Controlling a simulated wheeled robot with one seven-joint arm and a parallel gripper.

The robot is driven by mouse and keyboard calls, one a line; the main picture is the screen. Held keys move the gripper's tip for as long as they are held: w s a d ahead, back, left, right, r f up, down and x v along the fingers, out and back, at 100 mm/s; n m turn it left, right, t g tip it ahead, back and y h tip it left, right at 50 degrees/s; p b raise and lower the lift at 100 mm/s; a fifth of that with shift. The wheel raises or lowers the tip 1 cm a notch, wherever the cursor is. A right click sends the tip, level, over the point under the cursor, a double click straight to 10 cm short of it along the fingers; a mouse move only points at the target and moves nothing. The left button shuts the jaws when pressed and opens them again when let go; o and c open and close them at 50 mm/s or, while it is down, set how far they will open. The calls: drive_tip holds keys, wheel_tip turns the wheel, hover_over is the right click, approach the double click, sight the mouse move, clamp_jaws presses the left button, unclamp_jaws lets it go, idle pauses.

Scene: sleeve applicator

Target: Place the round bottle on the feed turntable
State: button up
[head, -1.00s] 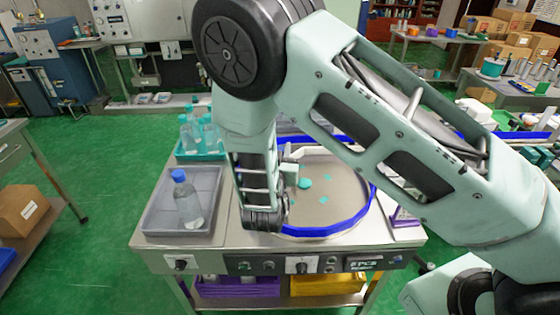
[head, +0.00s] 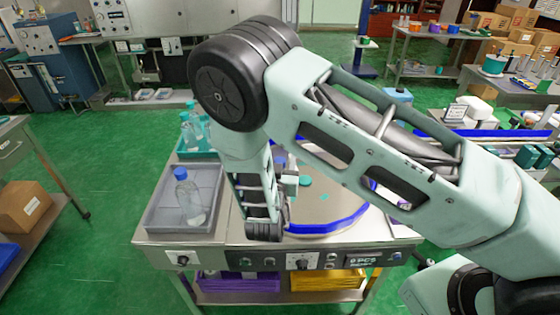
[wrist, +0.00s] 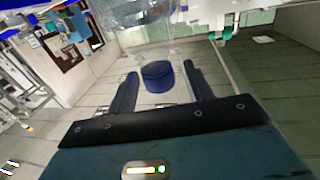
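The feed turntable (head: 325,210) is a round, pale disc with a blue rim on the machine's top, partly hidden by my arm. My gripper (head: 291,184) is over its left part in the head view, mostly hidden behind my wrist. A blue cap (head: 280,158) shows just beyond it. In the wrist view, a dark blue cap (wrist: 158,76) of a clear bottle lies between the two fingers of my gripper (wrist: 160,75), with a gap on each side. The bottle's body is too transparent to tell whether the fingers touch it.
A grey tray (head: 160,228) left of the turntable holds a clear, blue-capped bottle (head: 190,203). A teal tray (head: 183,153) behind it holds several clear bottles. A control panel (head: 300,262) runs along the machine's front. Purple and yellow bins stand below.

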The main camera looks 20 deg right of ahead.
drive_tip(key=shift+r, duration=0.1)
drive_tip(key=b+v, duration=0.4)
drive_tip(key=v, duration=0.7)
drive_tip(key=a+n+g+y, duration=0.2)
drive_tip(key=a+g+y, duration=0.3)
drive_tip(key=a+y, duration=0.2)
drive_tip(key=s+a+r+n+g+y, duration=0.4)
drive_tip(key=s+a+g+y, duration=0.1)
drive_tip(key=s, duration=0.2)
drive_tip(key=s+d+r+n+g+h, duration=0.1)
drive_tip(key=s+d+r+n+g, duration=0.2)
drive_tip(key=s+d, duration=0.2)
drive_tip(key=s+d+r+n+g+h, duration=0.2)
drive_tip(key=s+d, duration=0.4)
drive_tip(key=s, duration=0.5)
drive_tip(key=shift+r+n+g, duration=0.4)
drive_tip(key=shift+r+n, duration=0.45)
drive_tip(key=shift+n, duration=0.35)
drive_tip(key=shift+s+f, duration=0.1)
